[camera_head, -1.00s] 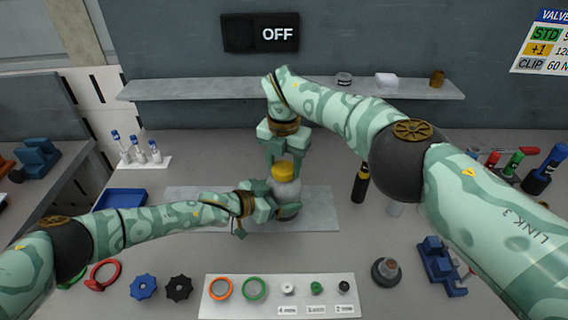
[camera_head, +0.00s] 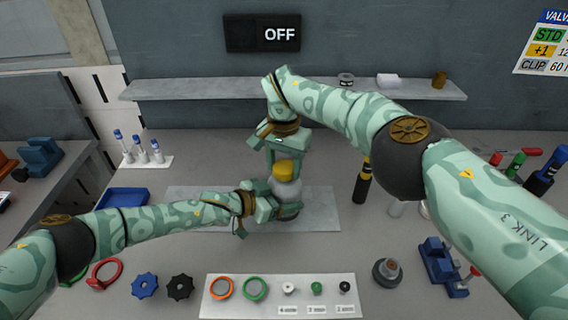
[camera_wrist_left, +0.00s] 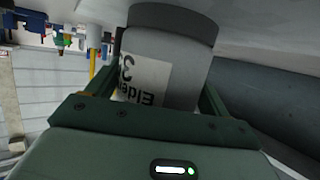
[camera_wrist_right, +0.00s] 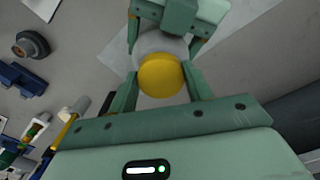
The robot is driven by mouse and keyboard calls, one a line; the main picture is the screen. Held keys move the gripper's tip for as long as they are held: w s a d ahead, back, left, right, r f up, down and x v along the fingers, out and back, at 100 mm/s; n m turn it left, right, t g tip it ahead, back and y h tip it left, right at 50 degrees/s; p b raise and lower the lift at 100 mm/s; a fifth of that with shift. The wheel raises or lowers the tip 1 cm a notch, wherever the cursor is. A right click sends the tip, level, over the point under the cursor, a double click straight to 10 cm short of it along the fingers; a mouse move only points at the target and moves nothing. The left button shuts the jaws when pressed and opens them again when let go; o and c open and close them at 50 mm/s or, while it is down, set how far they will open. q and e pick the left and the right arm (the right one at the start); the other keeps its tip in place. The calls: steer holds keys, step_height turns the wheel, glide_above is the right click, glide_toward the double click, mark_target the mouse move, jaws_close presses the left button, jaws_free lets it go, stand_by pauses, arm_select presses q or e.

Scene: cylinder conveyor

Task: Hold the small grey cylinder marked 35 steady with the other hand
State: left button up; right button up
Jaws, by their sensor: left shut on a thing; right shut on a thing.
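The small grey cylinder (camera_head: 290,192) stands upright on a pale plate (camera_head: 320,208) and has a yellow cap (camera_head: 284,172). Its white label (camera_wrist_left: 150,78) shows in the left wrist view, upside down and partly cut off, so I cannot read the full number. My left gripper (camera_head: 280,199) is shut around the cylinder's body from the left side. My right gripper (camera_head: 284,166) comes from above and is shut on the top of the cylinder, with a finger on each side of the yellow cap. The cap also shows in the right wrist view (camera_wrist_right: 160,75).
A white board (camera_head: 268,309) with rings and small parts lies in front. Blue and black knobs (camera_head: 180,287) lie left of it. A dark round part (camera_head: 387,271) and a blue fixture (camera_head: 440,265) stand to the right. A blue tray (camera_head: 123,198) is at left.

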arm_select(q)
steer(key=shift+s+f, duration=0.15)
steer(key=shift+f, duration=0.15)
arm_select(e)
steer(key=n, duration=0.4)
steer(key=shift+n, duration=0.4)
steer(key=o, duration=0.9)
steer(key=shift+o, duration=0.9)
steer(key=shift+w+a, duration=0.1)
steer(key=shift+a, duration=0.05)
